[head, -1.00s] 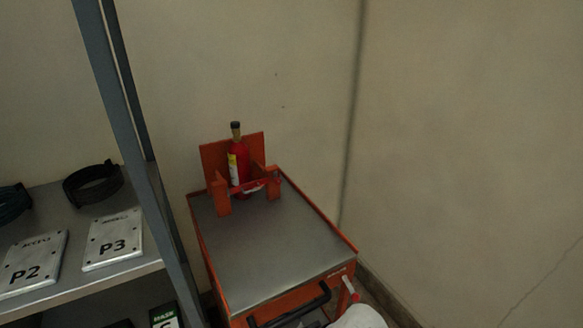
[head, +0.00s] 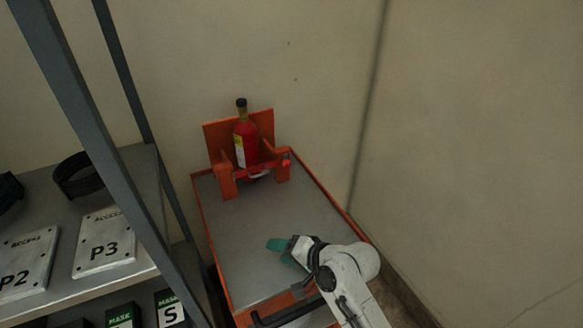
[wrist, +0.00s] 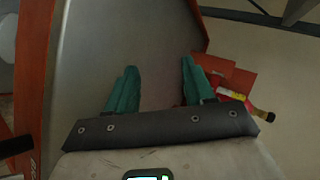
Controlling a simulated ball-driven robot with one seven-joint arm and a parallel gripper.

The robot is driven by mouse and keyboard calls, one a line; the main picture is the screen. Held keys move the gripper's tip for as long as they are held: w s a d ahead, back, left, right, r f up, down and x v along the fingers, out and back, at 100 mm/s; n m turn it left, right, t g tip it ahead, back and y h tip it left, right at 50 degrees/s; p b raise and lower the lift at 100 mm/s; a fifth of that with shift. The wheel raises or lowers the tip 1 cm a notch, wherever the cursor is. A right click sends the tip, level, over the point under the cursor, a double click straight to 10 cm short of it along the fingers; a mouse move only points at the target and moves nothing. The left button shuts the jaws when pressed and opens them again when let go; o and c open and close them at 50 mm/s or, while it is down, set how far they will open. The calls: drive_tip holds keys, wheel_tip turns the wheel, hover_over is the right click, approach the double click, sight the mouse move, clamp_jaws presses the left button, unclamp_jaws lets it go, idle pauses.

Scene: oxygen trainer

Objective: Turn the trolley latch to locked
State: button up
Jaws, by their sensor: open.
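The orange trolley (head: 206,235) has a grey top and shows below my arm in the head view. At its back an orange holder (head: 215,133) carries an upright red bottle (head: 246,145). A red bar (head: 271,166) crosses the bottle's front between two orange posts; I cannot tell if it is the latch. My gripper (head: 279,250), with teal fingers, is open and empty above the trolley top, in front of the holder. In the wrist view the open fingers (wrist: 157,85) point over the grey top (wrist: 150,40), with the bottle (wrist: 232,95) beyond the right finger. My arm hides the trolley's front right corner.
A grey shelf (head: 130,165) stands at left, with plates marked P2 (head: 28,262) and P3 (head: 104,243) and a black ring (head: 78,176). Its post rises close to the trolley. Walls close in behind and at right. The trolley's black handle (head: 285,313) is at the front.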

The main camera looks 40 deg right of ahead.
sight(288, 166)
drive_tip(key=w+d+m+t, duration=0.1)
drive_tip(key=w+d+m, duration=0.1)
drive_tip(key=m, duration=0.1)
drive_tip(key=w+d+r+m+t+h, duration=0.1)
drive_tip(key=w+d+m, duration=0.1)
drive_tip(key=m, duration=0.1)
drive_tip(key=w+d+r+m+t+h, duration=0.1)
drive_tip(key=w+d+m+t, duration=0.1)
drive_tip(key=d+m, duration=0.1)
drive_tip(key=shift+w+d+r, duration=0.1)
drive_tip(key=shift+w+r, duration=0.05)
drive_tip(key=w+d+r+m+t+h, duration=0.1)
drive_tip(key=d+m+h, duration=0.2)
drive_tip(key=d+m, duration=0.25)
drive_tip(key=w+d+m+t+h, duration=0.1)
drive_tip(key=w+d+m+h, duration=0.1)
drive_tip(key=d+m, duration=0.4)
drive_tip(key=shift+m, duration=0.25)
drive_tip(key=x, duration=0.3)
drive_tip(key=a+b+x, duration=0.1)
drive_tip(key=x, duration=0.5)
drive_tip(key=shift+w+r+b, duration=0.3)
drive_tip(key=shift+w+r, duration=0.05)
drive_tip(key=shift+w, duration=0.15)
drive_tip(key=shift+a, duration=0.1)
clamp_jaws()
